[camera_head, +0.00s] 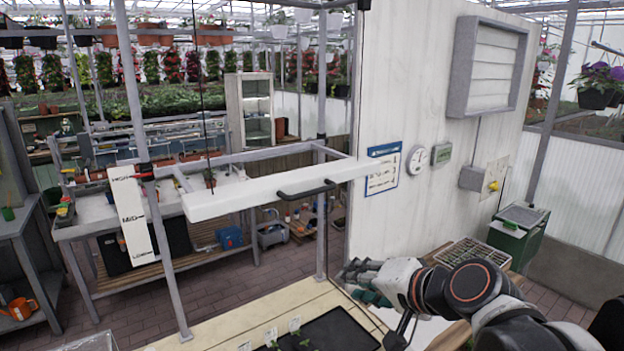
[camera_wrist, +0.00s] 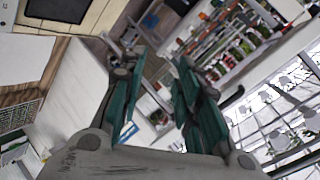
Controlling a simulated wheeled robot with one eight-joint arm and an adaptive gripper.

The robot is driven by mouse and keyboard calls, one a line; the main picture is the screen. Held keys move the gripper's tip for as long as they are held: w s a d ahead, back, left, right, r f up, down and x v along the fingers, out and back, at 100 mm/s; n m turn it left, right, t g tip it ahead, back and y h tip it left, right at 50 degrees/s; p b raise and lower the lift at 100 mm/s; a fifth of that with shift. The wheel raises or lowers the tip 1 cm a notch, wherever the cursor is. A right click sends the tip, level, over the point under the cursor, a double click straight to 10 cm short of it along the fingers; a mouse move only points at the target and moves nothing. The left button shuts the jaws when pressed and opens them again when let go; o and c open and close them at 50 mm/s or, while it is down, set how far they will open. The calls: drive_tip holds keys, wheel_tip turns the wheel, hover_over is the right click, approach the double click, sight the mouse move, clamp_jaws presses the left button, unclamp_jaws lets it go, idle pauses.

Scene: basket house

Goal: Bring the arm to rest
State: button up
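My gripper (camera_head: 362,282) is at the lower middle of the head view, at the end of my arm, which reaches in from the lower right. In the wrist view its two green fingers (camera_wrist: 155,95) stand apart with nothing between them. It is in the air above the right end of a wooden bench (camera_head: 215,325), in front of the white wall panel (camera_head: 405,120). No object is held.
A white beam with a dark handle (camera_head: 305,188) hangs across a metal frame, above and left of my gripper. A dark tray with seedlings (camera_head: 335,332) lies on the bench. A seed tray (camera_head: 470,252) and a green bin (camera_head: 518,235) stand to the right.

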drive_tip(key=s+d+f+n+g+h+b, duration=0.1)
drive_tip(key=s+d+f+n+h+b, duration=0.1)
drive_tip(key=f, duration=0.4)
drive_tip(key=s+d+f+n+g+h+b, duration=0.1)
drive_tip(key=s+d+f+n+h+b, duration=0.1)
drive_tip(key=s+d+f+b, duration=0.3)
drive_tip(key=s+d+f+n+g+h+b, duration=0.1)
drive_tip(key=s+d+f+b, duration=0.3)
drive_tip(key=f, duration=0.5)
drive_tip(key=s+n+h+b, duration=0.1)
drive_tip(key=s, duration=0.1)
drive_tip(key=shift+s+f, duration=0.2)
drive_tip(key=shift+s, duration=0.1)
drive_tip(key=shift+a, duration=0.1)
